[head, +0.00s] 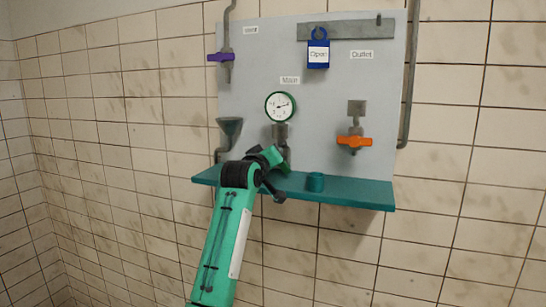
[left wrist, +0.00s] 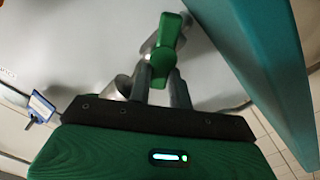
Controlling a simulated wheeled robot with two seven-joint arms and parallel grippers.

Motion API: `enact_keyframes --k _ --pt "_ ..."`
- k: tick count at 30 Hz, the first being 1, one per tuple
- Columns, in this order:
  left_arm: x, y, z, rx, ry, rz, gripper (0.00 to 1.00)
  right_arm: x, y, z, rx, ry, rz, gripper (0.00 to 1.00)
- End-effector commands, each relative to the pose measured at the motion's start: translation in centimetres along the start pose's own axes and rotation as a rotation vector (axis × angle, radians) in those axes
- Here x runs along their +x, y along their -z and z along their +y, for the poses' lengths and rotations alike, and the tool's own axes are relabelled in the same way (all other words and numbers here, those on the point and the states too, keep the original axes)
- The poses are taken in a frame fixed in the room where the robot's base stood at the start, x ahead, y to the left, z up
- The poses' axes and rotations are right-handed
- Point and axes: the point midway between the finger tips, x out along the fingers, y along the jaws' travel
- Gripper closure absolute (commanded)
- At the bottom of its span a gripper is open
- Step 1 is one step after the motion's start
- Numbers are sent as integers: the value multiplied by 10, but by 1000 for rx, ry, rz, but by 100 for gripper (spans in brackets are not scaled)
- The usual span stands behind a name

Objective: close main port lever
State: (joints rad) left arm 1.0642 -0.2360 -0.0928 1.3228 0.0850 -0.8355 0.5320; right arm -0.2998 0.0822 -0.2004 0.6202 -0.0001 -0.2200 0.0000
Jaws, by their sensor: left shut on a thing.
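The main port lever is a green handle (left wrist: 168,40) on a grey metal valve, clear in the left wrist view. My left gripper (left wrist: 160,82) is shut on its lower part, with the green end sticking out past the fingers. In the head view my left gripper (head: 277,160) is at the pipe under the round gauge (head: 280,106), below the "Main" label (head: 290,80). There my own arm hides most of the lever. My right gripper is in neither view.
An orange lever (head: 354,142) is at right, a purple one (head: 221,57) at upper left. A grey funnel (head: 229,127) and blue "Open" tag (head: 318,54) also show.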

Motion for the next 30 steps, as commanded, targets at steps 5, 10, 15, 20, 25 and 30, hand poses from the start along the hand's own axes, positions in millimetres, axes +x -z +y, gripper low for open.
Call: enact_keyframes --k 5,10,15,20,25,30 --pt "0 1 0 1 -1 2 58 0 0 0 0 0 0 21" --pt "0 1 0 1 0 1 58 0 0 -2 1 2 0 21" --pt "-4 -1 -1 1 0 1 58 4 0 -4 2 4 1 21" --pt "-20 -3 -2 1 -2 3 58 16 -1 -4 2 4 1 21" --pt "-51 -4 -3 1 -2 5 58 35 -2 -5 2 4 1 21" --pt "-85 -4 -3 1 -2 5 58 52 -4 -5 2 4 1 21"
